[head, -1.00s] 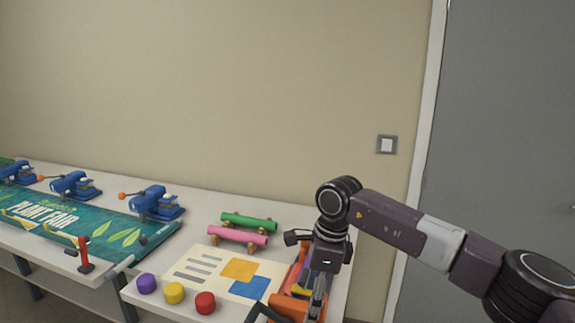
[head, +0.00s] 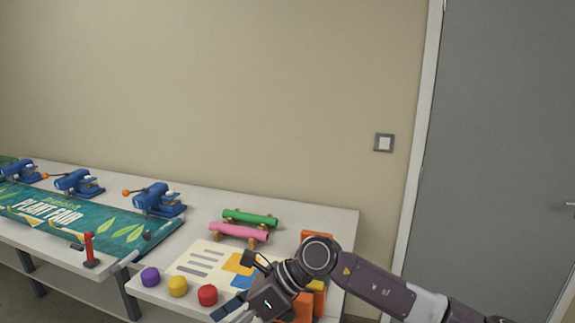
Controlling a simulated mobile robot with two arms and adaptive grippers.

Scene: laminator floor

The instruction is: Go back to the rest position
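My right arm comes in from the lower right. Its gripper (head: 240,314) is over the front right of the white table (head: 315,212), low in the picture. It is partly cut off by the bottom edge, so whether its fingers are open or shut cannot be told. An orange object (head: 316,238) stands behind the wrist at the table's right end, mostly hidden by the arm. My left gripper is not in view.
A printed sheet (head: 200,256) lies near purple (head: 150,277), yellow (head: 177,286) and red (head: 207,295) knobs. Green (head: 250,217) and pink (head: 239,232) rolls lie behind it. Blue clamps (head: 158,199) line a green banner (head: 60,214). A grey door (head: 505,150) is at right.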

